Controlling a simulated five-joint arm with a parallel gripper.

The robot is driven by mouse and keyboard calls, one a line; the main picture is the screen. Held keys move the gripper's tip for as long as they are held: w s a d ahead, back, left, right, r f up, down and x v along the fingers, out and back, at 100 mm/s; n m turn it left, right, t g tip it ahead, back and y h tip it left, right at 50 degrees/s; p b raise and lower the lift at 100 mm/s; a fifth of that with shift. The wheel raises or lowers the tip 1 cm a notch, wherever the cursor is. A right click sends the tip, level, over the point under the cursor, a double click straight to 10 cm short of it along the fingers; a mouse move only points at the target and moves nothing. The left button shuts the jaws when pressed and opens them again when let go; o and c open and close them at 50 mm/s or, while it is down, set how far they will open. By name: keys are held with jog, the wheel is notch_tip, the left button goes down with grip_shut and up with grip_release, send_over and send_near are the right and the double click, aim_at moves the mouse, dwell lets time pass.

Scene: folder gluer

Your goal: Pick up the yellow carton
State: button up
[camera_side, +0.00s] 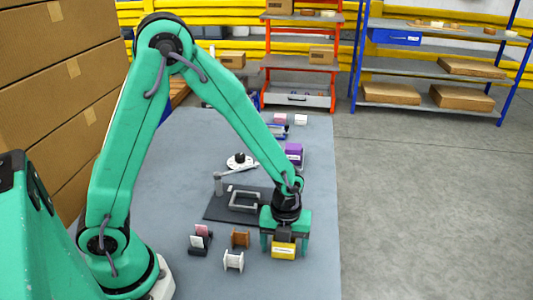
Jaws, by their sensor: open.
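The yellow carton (283,250) is small, with a white label on its front, and sits at the near right of the grey table (300,280). My gripper (285,247) is green and points down right at the carton. Its two fingers are open, one at the left and one at the right of the carton. The upper part of the carton is hidden by a dark part of the gripper. I cannot tell whether the fingers touch it.
A brown piece (240,239), a white piece (233,261) and a dark holder (199,240) stand left of the gripper. A dark plate (222,207) with a grey frame (245,200) lies behind it. A purple carton (294,153) stands farther back. The table's right edge is close.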

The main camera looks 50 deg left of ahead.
dwell(0.5)
jog(key=c, duration=1)
jog(key=shift+c, duration=0.2)
jog(key=shift+r, duration=0.8)
jog(key=r, duration=0.3)
jog(key=shift+s+d, duration=0.2)
jog(key=shift+d, duration=0.1)
jog(key=s+d+r, duration=0.6)
jog(key=s+d, duration=0.1)
jog(key=s, duration=0.1)
jog(key=shift+d+r, duration=0.15)
